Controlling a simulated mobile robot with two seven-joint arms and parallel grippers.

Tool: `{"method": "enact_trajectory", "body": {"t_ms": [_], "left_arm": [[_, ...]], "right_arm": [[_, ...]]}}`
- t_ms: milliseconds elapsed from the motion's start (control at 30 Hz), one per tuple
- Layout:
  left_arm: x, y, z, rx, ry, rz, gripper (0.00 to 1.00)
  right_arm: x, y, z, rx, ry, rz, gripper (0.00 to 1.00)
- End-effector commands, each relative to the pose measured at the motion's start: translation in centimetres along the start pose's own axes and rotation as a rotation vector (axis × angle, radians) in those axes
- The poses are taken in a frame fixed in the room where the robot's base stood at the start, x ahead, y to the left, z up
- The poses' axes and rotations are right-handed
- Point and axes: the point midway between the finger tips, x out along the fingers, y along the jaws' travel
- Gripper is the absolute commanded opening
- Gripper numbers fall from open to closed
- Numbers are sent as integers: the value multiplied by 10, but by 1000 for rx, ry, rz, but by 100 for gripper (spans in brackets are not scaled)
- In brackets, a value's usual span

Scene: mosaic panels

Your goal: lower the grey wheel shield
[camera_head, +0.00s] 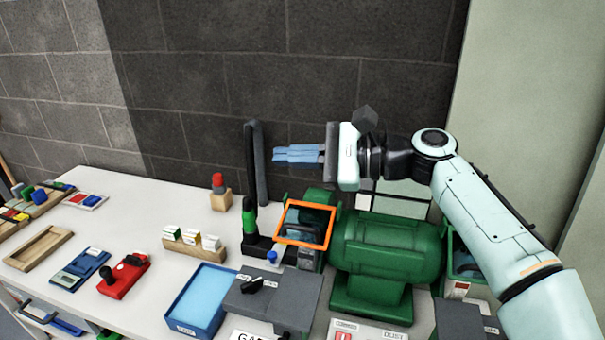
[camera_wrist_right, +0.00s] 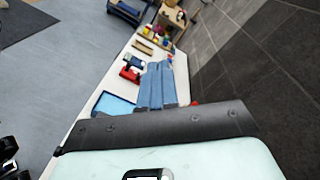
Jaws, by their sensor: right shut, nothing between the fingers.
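The green bench grinder (camera_head: 385,255) stands on the bench at the centre right. A pale panel with a grey frame (camera_head: 400,205), apparently the grey wheel shield, stands upright behind the grinder, partly hidden by my right arm. An orange-framed shield (camera_head: 305,222) sits over the left wheel. My right gripper (camera_head: 280,156) is shut and empty, its blue fingers pointing left in the air above the orange shield, left of the grey one. Its fingers (camera_wrist_right: 156,85) also show in the wrist view, where neither shield can be made out. My left gripper is not in view.
A dark upright post (camera_head: 257,165) stands just left of my right fingers. A grey box with a black switch (camera_head: 265,295) and a blue tray (camera_head: 200,298) lie in front. A red tool (camera_head: 125,275) and wooden racks lie left. The wall (camera_head: 220,90) is behind.

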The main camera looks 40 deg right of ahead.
Motion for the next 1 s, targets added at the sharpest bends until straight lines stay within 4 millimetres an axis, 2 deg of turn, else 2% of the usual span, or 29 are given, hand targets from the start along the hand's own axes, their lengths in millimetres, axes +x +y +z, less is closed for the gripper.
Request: {"method": "enact_trajectory", "body": {"t_ms": [33,167,300,367,467,600,700,833,1000], "left_arm": [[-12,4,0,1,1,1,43],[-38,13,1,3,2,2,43],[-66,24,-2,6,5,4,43],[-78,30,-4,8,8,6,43],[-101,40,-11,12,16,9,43],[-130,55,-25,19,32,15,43],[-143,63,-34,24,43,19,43],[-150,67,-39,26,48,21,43],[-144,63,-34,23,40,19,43]], "right_arm": [[11,9,7,-39,24,84,0],[32,46,9,-188,136,370,0],[35,74,6,-368,284,676,0],[31,77,4,-446,356,795,0],[21,71,6,-577,487,967,0],[5,44,13,-730,677,1132,0],[-3,25,19,-802,790,1197,0],[-10,10,23,-851,877,1233,0],[-12,14,13,-859,903,1248,0]]}}
